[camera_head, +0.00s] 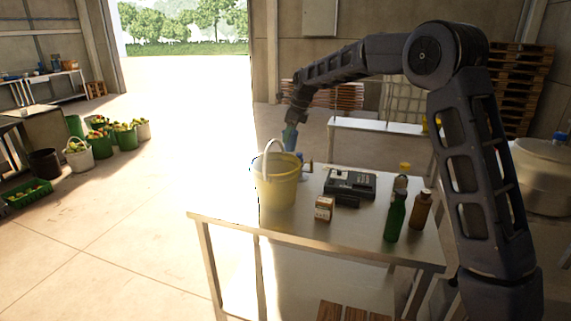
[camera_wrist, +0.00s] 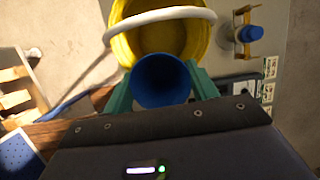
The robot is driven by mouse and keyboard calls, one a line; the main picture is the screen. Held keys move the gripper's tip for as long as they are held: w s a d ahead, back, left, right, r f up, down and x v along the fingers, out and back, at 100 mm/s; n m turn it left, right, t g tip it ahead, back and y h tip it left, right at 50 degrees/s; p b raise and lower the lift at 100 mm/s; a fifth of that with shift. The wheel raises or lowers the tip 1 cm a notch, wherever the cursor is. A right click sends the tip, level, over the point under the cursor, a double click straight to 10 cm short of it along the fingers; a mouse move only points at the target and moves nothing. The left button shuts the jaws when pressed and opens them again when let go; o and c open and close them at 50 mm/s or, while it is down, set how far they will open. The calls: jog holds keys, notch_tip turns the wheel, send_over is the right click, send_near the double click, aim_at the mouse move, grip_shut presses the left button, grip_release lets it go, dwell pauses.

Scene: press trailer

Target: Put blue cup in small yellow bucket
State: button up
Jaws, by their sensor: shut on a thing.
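The blue cup (camera_wrist: 160,80) is between the teal fingers of my gripper (camera_wrist: 162,88) in the wrist view, its open mouth facing the camera. My gripper is shut on it. In the head view my gripper (camera_head: 290,138) hangs just above and behind the rim of the small yellow bucket (camera_head: 274,190); the cup cannot be told apart clearly there. The bucket stands upright on the table with its pale handle raised. In the wrist view the yellow bucket (camera_wrist: 190,40) lies just beyond the cup, which overlaps its near rim in the picture. The cup's depth relative to the rim is unclear.
The metal table (camera_head: 300,229) also holds a small box (camera_head: 323,209), a dark device (camera_head: 350,184), a green bottle (camera_head: 395,217) and a brown bottle (camera_head: 420,210). A small blue object (camera_wrist: 252,33) lies right of the bucket. The table's front left is clear.

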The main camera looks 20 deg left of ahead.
notch_tip(320, 180, down, 16)
dwell(0.6)
jog(key=shift+f, duration=0.7)
jog(key=o, duration=0.7)
jog(key=shift+r, duration=0.1)
jog(key=v, duration=1.3)
jog(key=shift+a, duration=0.1)
